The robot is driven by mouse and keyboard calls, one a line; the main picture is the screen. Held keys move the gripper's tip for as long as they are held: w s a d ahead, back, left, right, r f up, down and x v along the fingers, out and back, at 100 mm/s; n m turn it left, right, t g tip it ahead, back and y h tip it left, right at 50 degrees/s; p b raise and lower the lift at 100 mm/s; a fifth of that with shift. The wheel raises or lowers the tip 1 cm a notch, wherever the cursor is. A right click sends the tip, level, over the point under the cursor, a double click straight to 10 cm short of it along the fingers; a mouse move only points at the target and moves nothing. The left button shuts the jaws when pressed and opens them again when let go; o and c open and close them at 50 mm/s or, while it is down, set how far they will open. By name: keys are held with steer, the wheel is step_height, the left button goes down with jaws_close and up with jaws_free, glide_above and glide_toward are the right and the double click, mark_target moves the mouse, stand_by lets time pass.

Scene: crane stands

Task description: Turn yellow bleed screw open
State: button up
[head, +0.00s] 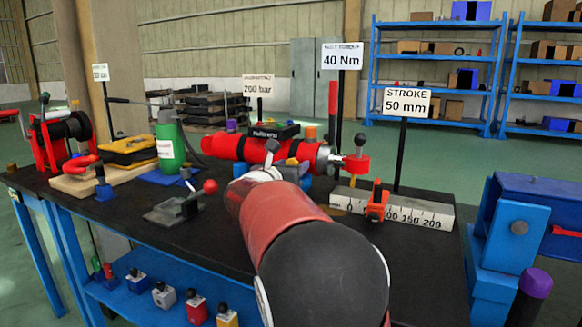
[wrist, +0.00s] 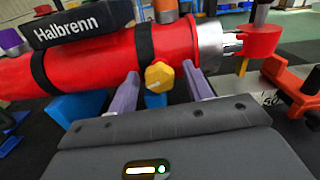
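The yellow bleed screw (wrist: 159,77) sits low on the side of the red cylinder (wrist: 85,62) in the wrist view. The cylinder lies on its side on the bench and also shows in the head view (head: 228,147). My gripper (wrist: 159,82) is open, with one purple-grey finger on each side of the yellow screw. Clear gaps show between the screw and both fingers, so it is not gripped. In the head view my arm hides most of the gripper, and I cannot make out the screw clearly there.
A black Halbrenn block (wrist: 80,22) sits on the cylinder. An orange slider (head: 377,202) stands on the white scale (head: 430,215) to the right. A green bottle (head: 171,140) and a lever with a red knob (head: 190,198) are to the left.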

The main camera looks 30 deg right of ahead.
steer(key=b+v, duration=0.1)
steer(key=v, duration=0.6)
steer(key=shift+s+a, duration=0.25)
steer(key=shift+a, duration=0.1)
stand_by(0.4)
